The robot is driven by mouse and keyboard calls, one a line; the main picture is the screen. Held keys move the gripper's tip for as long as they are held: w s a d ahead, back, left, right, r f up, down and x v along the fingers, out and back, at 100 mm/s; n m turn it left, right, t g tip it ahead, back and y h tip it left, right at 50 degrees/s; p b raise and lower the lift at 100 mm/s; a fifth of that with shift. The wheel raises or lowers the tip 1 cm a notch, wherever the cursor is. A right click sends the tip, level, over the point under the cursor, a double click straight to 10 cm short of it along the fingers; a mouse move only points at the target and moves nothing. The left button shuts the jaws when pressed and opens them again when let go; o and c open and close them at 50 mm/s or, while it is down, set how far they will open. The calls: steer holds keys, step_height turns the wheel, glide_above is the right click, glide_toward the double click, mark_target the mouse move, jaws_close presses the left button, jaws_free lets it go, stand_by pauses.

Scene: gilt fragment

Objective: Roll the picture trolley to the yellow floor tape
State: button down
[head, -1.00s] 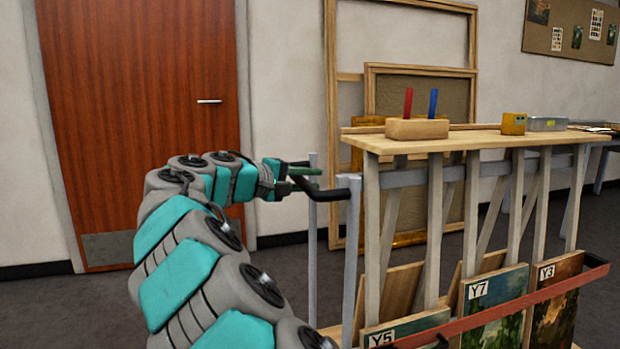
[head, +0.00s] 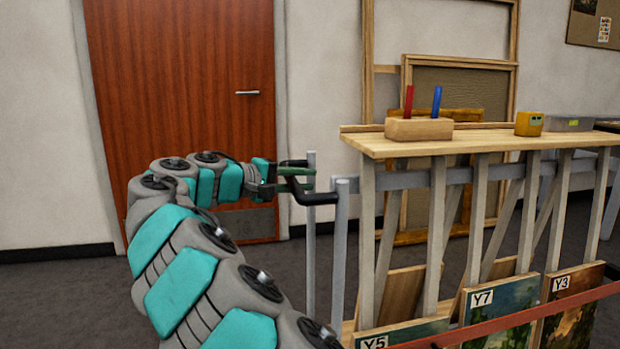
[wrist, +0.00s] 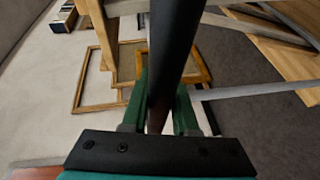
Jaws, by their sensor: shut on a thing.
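The picture trolley (head: 470,145) stands at the right in the head view, with a wooden top, grey posts and upright pictures labelled Y5, Y7 and Y3 in its lower rack. Its black push handle (head: 315,199) sticks out at the trolley's left end. My gripper (head: 300,180) is at this handle. In the wrist view the green fingers (wrist: 160,112) are shut on the dark handle bar (wrist: 172,45), one on each side. The yellow floor tape is not visible in either view.
A wooden block with a red and a blue stick (head: 418,128) and a yellow box (head: 529,123) stand on the trolley top. Large wooden frames (head: 460,64) lean on the wall behind. A brown door (head: 180,90) is at the left. Grey floor (head: 270,272) shows in front of it.

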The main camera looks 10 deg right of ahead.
steer(key=shift+a+f, duration=0.1)
stand_by(0.3)
steer(key=c, duration=0.7)
jaws_free()
steer(key=shift+a, duration=0.1)
steer(key=v, duration=0.7)
steer(key=shift+s+a, duration=0.15)
steer(key=shift+a, duration=0.1)
steer(key=shift+r, duration=0.2)
